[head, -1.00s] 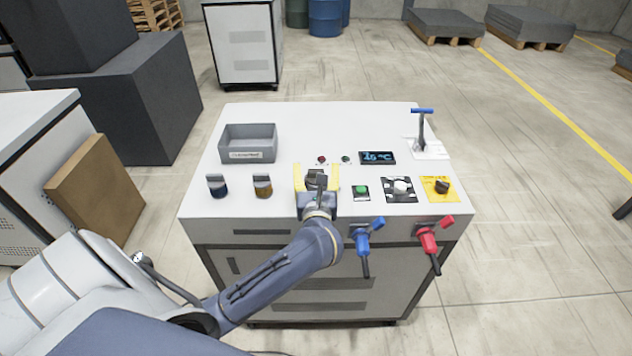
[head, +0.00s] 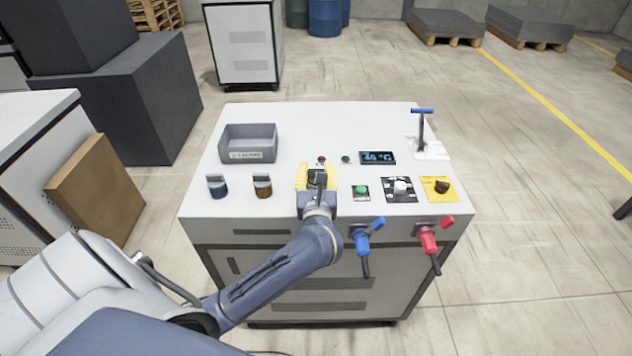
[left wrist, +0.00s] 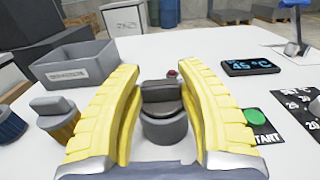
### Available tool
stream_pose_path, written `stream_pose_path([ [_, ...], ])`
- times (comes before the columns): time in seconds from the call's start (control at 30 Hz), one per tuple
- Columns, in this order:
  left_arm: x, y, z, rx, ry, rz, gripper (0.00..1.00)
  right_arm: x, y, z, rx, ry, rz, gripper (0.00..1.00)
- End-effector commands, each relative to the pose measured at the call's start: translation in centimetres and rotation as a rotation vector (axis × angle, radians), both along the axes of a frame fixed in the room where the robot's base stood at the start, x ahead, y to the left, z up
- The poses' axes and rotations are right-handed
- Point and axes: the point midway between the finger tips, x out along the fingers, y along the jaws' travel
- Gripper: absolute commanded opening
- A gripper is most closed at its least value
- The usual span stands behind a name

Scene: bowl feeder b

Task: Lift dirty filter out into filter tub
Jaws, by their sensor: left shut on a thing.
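The filter (left wrist: 165,128) is a dark grey round piece with a block-like grip on top, in the middle of the left wrist view. In the head view it (head: 314,181) shows partly between my yellow fingers. My left gripper (head: 317,170) is shut on it, one finger on each side. I cannot tell whether it is raised from the worktop. The filter tub (head: 249,155) is an open grey box with a front label at the back left of the worktop; it also shows in the left wrist view (left wrist: 75,76). My right gripper is not in view.
A blue-bodied piece (head: 217,187) and an amber-bodied one (head: 263,187) stand left of my gripper. To its right are a green button (head: 361,190), two dial panels and a T-handled lever (head: 422,125). A temperature display (head: 377,158) is behind. Blue and red valve handles are on the front.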

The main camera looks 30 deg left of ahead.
Motion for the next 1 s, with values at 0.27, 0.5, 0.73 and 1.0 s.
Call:
stream_pose_path([
  [0.27, 0.0, 0.0, 0.1, 0.001, -0.002, 0.001, 0.07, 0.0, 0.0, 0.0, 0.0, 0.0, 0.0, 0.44],
  [0.5, 0.1, 0.1, 1.6, 0.0, -0.005, 0.002, 0.07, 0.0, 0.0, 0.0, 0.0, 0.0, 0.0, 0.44],
  [0.73, 0.1, 0.0, 4.9, -0.002, -0.007, 0.001, 0.07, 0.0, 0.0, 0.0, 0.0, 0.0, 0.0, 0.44],
  [1.0, 0.0, 0.0, 10.3, -0.003, -0.009, 0.001, 0.07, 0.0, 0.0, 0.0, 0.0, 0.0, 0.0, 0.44],
])
